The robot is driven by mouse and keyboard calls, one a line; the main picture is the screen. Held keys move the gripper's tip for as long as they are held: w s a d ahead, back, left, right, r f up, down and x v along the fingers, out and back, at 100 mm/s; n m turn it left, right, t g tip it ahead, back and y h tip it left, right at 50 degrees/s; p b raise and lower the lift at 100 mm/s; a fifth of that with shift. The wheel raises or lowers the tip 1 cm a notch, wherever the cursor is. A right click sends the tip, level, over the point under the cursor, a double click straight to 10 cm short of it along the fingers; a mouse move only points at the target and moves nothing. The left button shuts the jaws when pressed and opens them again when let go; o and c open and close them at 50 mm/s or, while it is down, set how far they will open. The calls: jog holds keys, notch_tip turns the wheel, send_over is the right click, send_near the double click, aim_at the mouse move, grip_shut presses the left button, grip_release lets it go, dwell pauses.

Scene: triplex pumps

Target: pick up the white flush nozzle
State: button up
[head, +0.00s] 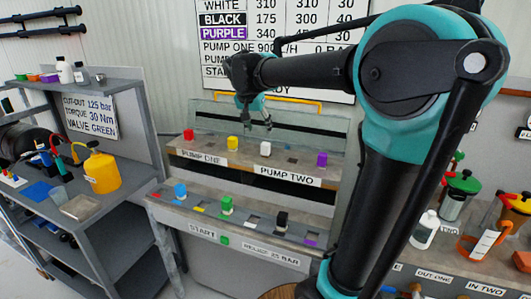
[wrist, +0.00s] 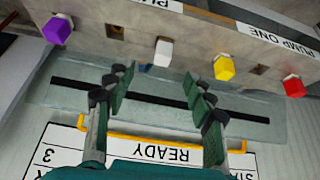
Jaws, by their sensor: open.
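The white flush nozzle (head: 266,148) stands on the upper shelf of the pump bench, between the yellow and purple pieces. It also shows in the wrist view (wrist: 163,52), a little beyond my fingertips and between their two lines. My gripper (head: 256,118) is above and behind the shelf in the head view. In the wrist view my gripper (wrist: 160,88) is open with nothing between its fingers. The nozzle is apart from both fingers.
The yellow piece (wrist: 224,68) and red piece (wrist: 293,86) stand to one side of the nozzle, the purple piece (wrist: 57,29) to the other. A yellow rail (head: 265,98) runs along the back. The lower shelf holds blue (head: 180,192), green (head: 226,204) and black (head: 282,220) pieces.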

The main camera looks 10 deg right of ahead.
aim_at(265, 145)
jog(key=x, duration=0.7)
jog(key=w+x, duration=0.1)
jog(key=x, duration=0.3)
jog(key=shift+w+a+r, duration=0.1)
jog(key=shift+w+r, duration=0.05)
jog(key=shift+w, duration=0.05)
jog(key=shift+w+r+x, duration=0.1)
jog(key=shift+w+x, duration=0.1)
jog(key=shift+x, duration=1.15)
jog(key=shift+w+r+x, duration=0.1)
jog(key=shift+w+x, duration=0.1)
jog(key=shift+x, duration=1.1)
jog(key=shift+c, duration=0.3)
grip_shut()
